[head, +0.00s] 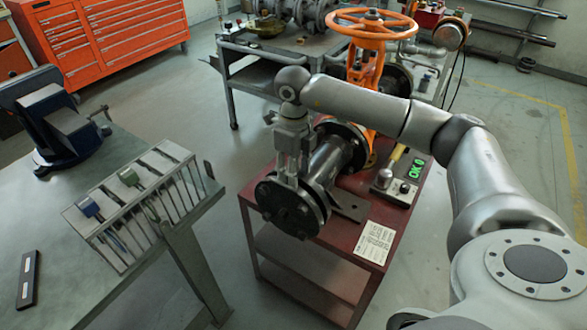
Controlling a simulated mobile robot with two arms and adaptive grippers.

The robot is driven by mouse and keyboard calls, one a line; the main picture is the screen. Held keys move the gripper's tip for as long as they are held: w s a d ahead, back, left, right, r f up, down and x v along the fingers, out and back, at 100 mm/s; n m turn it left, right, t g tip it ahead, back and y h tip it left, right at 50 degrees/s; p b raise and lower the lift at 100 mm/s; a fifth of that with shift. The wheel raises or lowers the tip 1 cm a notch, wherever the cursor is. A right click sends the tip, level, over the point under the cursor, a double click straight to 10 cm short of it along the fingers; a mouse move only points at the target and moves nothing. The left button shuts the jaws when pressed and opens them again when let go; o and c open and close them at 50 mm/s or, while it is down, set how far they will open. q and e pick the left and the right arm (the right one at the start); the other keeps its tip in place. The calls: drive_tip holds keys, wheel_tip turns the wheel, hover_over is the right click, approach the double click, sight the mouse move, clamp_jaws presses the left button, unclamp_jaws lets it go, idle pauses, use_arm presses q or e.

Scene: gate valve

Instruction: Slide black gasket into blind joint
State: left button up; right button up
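My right arm reaches in from the right, and my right gripper (287,181) points down at the near end of the pipe. Its fingertips are at the top of the dark round blind flange (290,212), close to the joint between the flange plates. I cannot tell whether the fingers are open or shut, or whether they hold anything. I cannot make out the black gasket as a separate thing; the gripper and the dark flange may hide it. The grey pipe (330,160) runs back from the joint to the valve with its orange handwheel (372,27). My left gripper is not in view.
The pipe sits on a red cart (345,232) with a control box (398,182) and a paper label (375,242). A grey bench at left holds a blue vise (50,118), a slotted tool rack (205,186) and a black bar (28,280). Floor shows between bench and cart.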

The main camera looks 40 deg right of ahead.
drive_tip(key=shift+o, duration=0.3)
drive_tip(key=shift+r, duration=0.1)
wheel_tip(320, 180, up, 12)
idle(0.5)
idle(0.3)
